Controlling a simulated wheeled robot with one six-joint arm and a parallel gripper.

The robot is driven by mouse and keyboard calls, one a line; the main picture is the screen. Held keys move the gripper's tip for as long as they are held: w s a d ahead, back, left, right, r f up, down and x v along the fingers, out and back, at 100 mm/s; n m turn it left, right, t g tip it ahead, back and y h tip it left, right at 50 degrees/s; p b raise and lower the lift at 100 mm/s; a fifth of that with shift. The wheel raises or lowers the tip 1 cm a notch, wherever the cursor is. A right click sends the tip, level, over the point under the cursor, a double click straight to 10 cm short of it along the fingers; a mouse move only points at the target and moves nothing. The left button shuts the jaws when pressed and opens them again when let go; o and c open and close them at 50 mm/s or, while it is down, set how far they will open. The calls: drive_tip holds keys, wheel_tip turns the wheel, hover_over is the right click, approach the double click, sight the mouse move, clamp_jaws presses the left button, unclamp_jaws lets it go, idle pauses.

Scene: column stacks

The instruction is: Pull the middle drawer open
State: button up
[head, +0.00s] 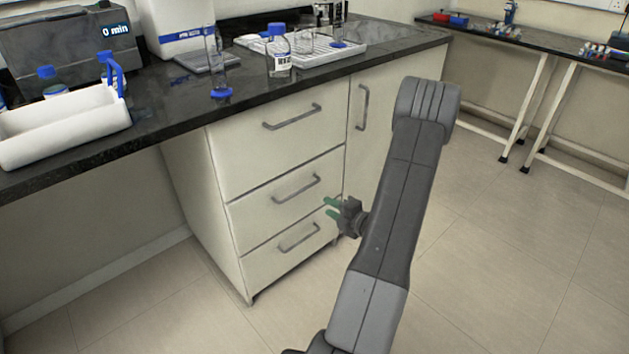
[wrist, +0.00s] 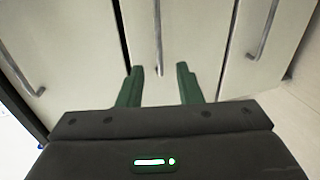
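The middle drawer (head: 285,205) is a cream front in the cabinet under the dark worktop, and it looks closed. Its grey bar handle (head: 297,188) also shows in the wrist view (wrist: 158,35), running down from the top edge and ending near the gap between my fingertips. My gripper (head: 331,208) has green fingers and is in front of the cabinet, near the right end of the handle. In the wrist view my gripper (wrist: 158,72) is open and empty, with one finger on each side of the handle's line. Whether the handle's end is between the fingers in depth, I cannot tell.
The top drawer (head: 270,150) and bottom drawer (head: 290,262) look closed, with a cupboard door (head: 370,115) to the right. The worktop (head: 180,95) carries a bottle (head: 279,55), a cylinder and a white rack (head: 75,122). The floor (head: 480,260) before the cabinet is clear.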

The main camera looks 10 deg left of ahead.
drive_tip(key=b+x, duration=0.2)
drive_tip(key=x, duration=1.2)
drive_tip(key=shift+w+d+b, duration=0.2)
drive_tip(key=shift+w+b, duration=0.05)
drive_tip(key=shift+b, duration=0.15)
drive_tip(key=shift+r, duration=0.15)
clamp_jaws()
